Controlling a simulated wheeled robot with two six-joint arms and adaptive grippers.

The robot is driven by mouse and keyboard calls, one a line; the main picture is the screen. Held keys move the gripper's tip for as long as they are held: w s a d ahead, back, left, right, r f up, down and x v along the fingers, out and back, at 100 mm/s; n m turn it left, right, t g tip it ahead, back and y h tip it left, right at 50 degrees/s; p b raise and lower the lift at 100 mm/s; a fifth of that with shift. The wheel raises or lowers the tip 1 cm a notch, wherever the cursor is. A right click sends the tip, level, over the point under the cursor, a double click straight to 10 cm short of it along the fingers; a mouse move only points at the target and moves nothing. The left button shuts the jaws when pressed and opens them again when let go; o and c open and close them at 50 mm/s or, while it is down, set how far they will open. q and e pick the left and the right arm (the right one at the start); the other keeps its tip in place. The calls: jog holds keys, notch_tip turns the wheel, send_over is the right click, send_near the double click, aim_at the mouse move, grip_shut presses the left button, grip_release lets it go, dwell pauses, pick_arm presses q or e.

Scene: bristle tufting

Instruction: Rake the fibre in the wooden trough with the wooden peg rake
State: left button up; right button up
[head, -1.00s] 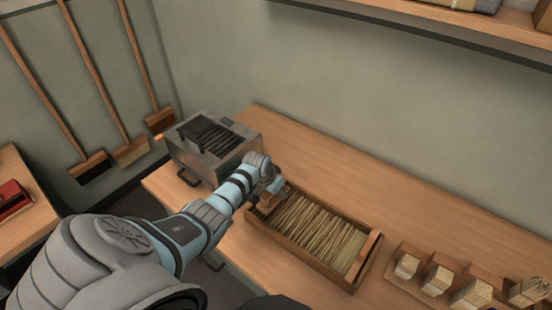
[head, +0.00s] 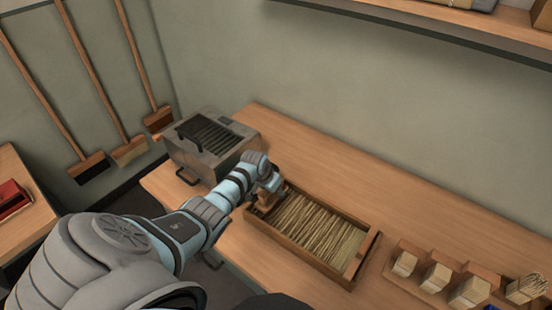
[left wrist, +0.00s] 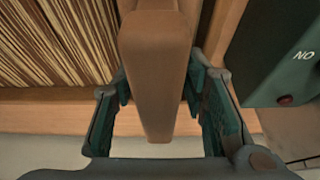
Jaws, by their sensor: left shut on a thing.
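The wooden trough (head: 297,256) lies on the bench, with pale fibre (head: 318,228) in long strands filling most of it. My left gripper (head: 266,194) is at the trough's left end. In the left wrist view my left gripper (left wrist: 157,115) is shut on the wooden peg rake (left wrist: 156,72), with a finger on each side of its brown wooden body. The rake's pegs are hidden. Fibre strands (left wrist: 50,45) and the trough's wooden wall (left wrist: 50,112) show beside and below it. My right gripper is out of view.
A grey metal machine (head: 230,152) with a slotted top stands behind the trough's left end. Several bristle-tipped wooden blocks (head: 436,278) stand to the trough's right. A dark box marked "NO" (left wrist: 285,45) is close to the gripper. The bench (head: 400,190) behind the trough is clear.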

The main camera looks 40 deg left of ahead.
pick_arm(q)
jog(key=d, duration=2.8)
jog(key=shift+w+d, duration=0.2)
jog(key=shift+w, duration=0.1)
jog(key=shift+a+p, duration=0.1)
jog(key=shift+p, duration=0.2)
jog(key=shift+s+d, duration=0.1)
jog(key=shift+d, duration=0.4)
jog(key=shift+a+p, duration=0.3)
jog(key=shift+a, duration=0.7)
jog(key=shift+d, duration=0.4)
jog(key=shift+r, duration=0.1)
